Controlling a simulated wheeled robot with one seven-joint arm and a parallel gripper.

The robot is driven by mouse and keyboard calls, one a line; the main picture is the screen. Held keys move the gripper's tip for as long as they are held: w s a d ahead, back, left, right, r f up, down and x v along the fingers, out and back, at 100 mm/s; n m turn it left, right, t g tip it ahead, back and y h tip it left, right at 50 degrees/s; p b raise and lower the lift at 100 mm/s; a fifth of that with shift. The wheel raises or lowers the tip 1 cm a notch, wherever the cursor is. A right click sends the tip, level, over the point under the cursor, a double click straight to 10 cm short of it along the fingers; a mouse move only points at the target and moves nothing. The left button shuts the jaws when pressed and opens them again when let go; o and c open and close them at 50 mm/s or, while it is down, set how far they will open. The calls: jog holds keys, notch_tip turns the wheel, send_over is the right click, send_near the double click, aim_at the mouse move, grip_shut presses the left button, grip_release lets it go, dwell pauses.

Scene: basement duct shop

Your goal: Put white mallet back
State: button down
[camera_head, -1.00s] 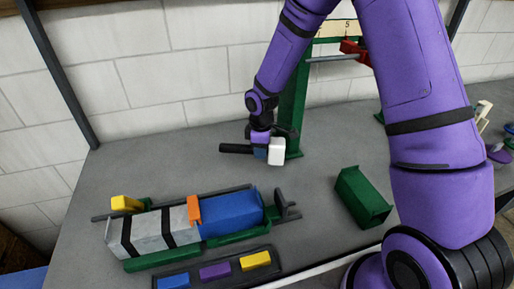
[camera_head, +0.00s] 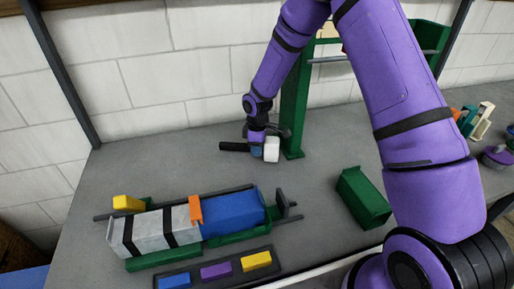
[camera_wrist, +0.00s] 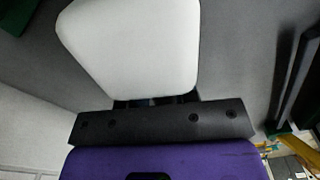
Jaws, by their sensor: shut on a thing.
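The white mallet (camera_head: 271,149) has a white block head and a black handle (camera_head: 233,147) that points left. My gripper (camera_head: 257,149) is shut on the mallet near its head, just left of the green upright post of the rack (camera_head: 296,110). The mallet head (camera_wrist: 130,45) fills the upper middle of the wrist view. The fingertips are mostly hidden behind it. I cannot tell whether the mallet touches the bench. My arm hides part of the rack.
A green open box (camera_head: 362,197) lies on the grey bench (camera_head: 330,230) to the right. A blue and grey duct assembly (camera_head: 230,213) lies at front left. A dark tray (camera_head: 215,268) holds blue, purple and yellow blocks. Several small items stand at far right.

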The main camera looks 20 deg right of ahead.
jog(key=shift+f, duration=0.15)
jog(key=c, duration=0.9)
grip_release()
notch_tip(320, 180, up, 13)
jog(key=s+d+r+m+t, duration=0.1)
jog(key=s+d+r+m, duration=0.2)
jog(key=s+r, duration=0.55)
jog(key=s+d+r+m+t, duration=0.1)
jog(key=s+d+r+m, duration=0.3)
jog(key=r, duration=0.7)
jog(key=shift+s+d+r+m+t, duration=0.55)
jog(key=shift+s+r+m, duration=0.55)
jog(key=shift+s, duration=2.8)
jog(key=shift+s+d+r+m+t, duration=0.5)
jog(key=shift+s+r+m, duration=0.6)
jog(key=shift+s, duration=2.85)
jog(key=shift+s+d+r+m+t, duration=0.55)
jog(key=shift+s+r+m, duration=0.5)
jog(key=shift+s, duration=2.85)
